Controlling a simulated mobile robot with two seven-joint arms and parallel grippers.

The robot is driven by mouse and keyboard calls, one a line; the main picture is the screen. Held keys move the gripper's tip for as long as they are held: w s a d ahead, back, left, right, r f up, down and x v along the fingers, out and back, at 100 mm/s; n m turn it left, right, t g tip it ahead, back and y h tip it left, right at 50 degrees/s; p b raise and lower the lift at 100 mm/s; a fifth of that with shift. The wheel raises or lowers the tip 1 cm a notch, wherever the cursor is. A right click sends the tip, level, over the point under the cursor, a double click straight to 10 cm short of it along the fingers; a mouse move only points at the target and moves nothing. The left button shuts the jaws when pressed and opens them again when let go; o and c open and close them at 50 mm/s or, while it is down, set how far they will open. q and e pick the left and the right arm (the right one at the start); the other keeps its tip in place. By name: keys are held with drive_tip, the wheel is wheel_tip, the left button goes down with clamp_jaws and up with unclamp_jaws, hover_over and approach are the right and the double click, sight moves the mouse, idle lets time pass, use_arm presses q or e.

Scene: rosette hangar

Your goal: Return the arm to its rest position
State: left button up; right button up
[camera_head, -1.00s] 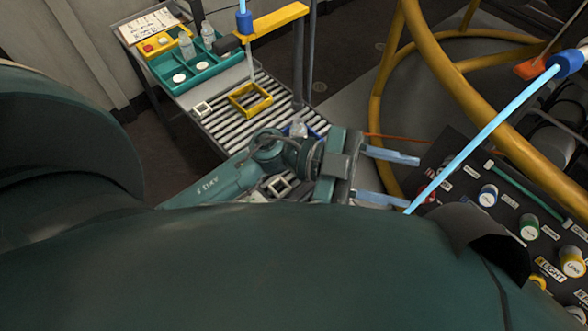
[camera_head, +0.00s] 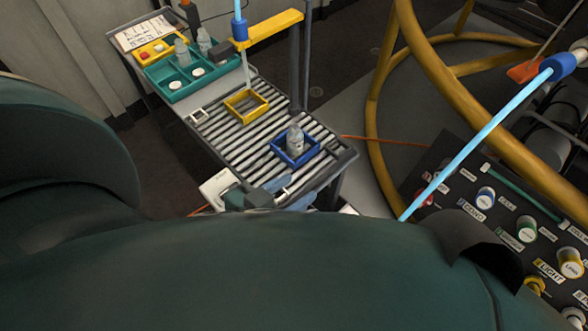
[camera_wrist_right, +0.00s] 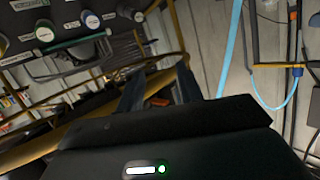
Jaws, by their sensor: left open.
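In the head view, my left gripper (camera_head: 286,193) shows low in the middle, at the near end of the roller table. Its pale blue fingers are apart and nothing shows between them. My own dark green body hides most of the left arm. My right gripper (camera_wrist_right: 160,90) shows in the right wrist view as two dark fingers spread apart, with nothing between them. It is not visible in the head view.
The roller table (camera_head: 228,150) carries a blue square frame (camera_head: 311,150) with a clear bottle (camera_head: 295,138) inside, a yellow frame (camera_head: 232,112) and a teal tray (camera_head: 160,82). A labelled knob panel (camera_head: 470,180) and yellow curved rails (camera_head: 372,130) stand right.

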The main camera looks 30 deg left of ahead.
use_arm(q)
drive_tip(key=r+g+p, duration=0.1)
drive_tip(key=p, duration=0.4)
drive_tip(key=r+g+p, duration=0.1)
drive_tip(key=p, duration=0.5)
drive_tip(key=r+g+p, duration=0.1)
drive_tip(key=r+p, duration=0.1)
drive_tip(key=p, duration=0.4)
drive_tip(key=shift+w+d+m+y, duration=0.15)
drive_tip(key=shift+w+m+y, duration=0.1)
drive_tip(key=shift+m+y, duration=0.15)
use_arm(e)
drive_tip(key=r+g, duration=0.3)
drive_tip(key=r, duration=0.1)
drive_tip(key=shift+w+a+n+h, duration=0.2)
drive_tip(key=shift+w+n+h, duration=0.05)
drive_tip(key=shift+n+h, duration=0.15)
